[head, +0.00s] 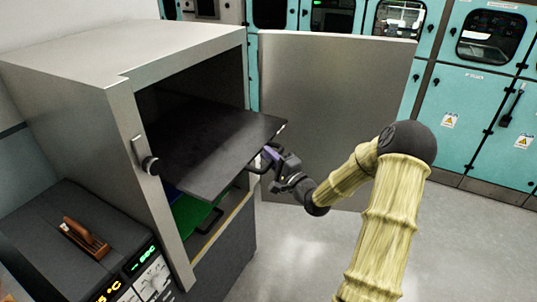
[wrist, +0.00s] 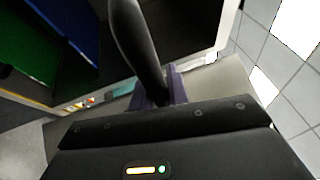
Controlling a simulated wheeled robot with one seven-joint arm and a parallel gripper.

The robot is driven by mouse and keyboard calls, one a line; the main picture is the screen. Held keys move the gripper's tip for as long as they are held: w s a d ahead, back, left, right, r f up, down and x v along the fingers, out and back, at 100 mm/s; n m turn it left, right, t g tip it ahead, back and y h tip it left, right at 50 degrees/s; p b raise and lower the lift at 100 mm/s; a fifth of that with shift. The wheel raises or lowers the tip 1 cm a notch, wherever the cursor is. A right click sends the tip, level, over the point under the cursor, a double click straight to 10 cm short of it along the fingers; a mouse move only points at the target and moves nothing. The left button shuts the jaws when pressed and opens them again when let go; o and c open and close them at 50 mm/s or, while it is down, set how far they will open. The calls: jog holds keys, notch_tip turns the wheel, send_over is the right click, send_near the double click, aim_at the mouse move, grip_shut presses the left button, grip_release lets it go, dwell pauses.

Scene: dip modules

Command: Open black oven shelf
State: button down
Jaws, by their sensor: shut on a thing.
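The black oven shelf (head: 215,150) is a flat dark plate. It sticks out of the front of the grey metal oven (head: 85,110), its rear part still inside. My gripper (head: 270,155) is at the shelf's front edge, shut on its black handle. In the wrist view the dark curved handle (wrist: 135,45) runs down between the purple fingers of my gripper (wrist: 167,88). The fingertips are partly hidden by the handle and my gripper's body. The oven door (head: 335,110) is swung wide open to the right.
Below the shelf lie a green panel (head: 192,215) and a blue one, partly hidden by the shelf. A dark control unit (head: 70,240) with a brown-handled item on top stands at the left. Teal cabinets (head: 470,85) line the back. The floor (head: 470,240) at the right is clear.

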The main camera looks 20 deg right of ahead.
jog(key=shift+f, duration=0.1)
jog(key=c, duration=1.4)
grip_release()
jog(key=shift+o, duration=0.2)
jog(key=b+v, duration=0.3)
jog(key=v, duration=1.4)
jog(key=shift+s+b, duration=0.25)
jog(key=shift+b, duration=0.15)
jog(key=shift+f, duration=0.1)
